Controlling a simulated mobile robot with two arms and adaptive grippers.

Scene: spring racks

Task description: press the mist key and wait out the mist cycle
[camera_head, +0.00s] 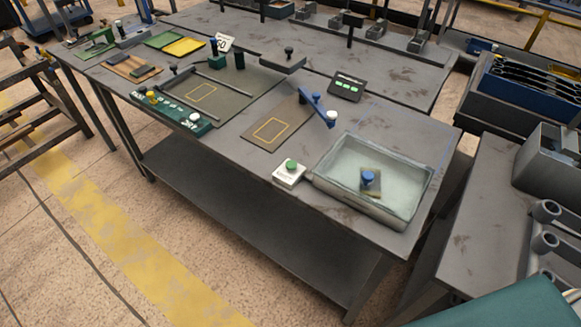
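A small white box with a green round button (290,166) stands at the front edge of the grey workbench; its front label is too small to read surely, and it looks like the mist key. Right of it is a clear-walled rectangular tank (335,192) with a pale, hazy inside. A blue knob (368,178) on a small dark plate is inside the tank. A dark display (346,86) with green lit marks stands behind the tank. Neither of my grippers is in view, and nothing touches the button.
The grey workbench (420,130) also holds a yellow-outlined mat (268,131), a blue lever (318,108) and a green panel with knobs (172,113). Another grey table (485,215) and a blue crate (530,90) are at right. Floor is open in front.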

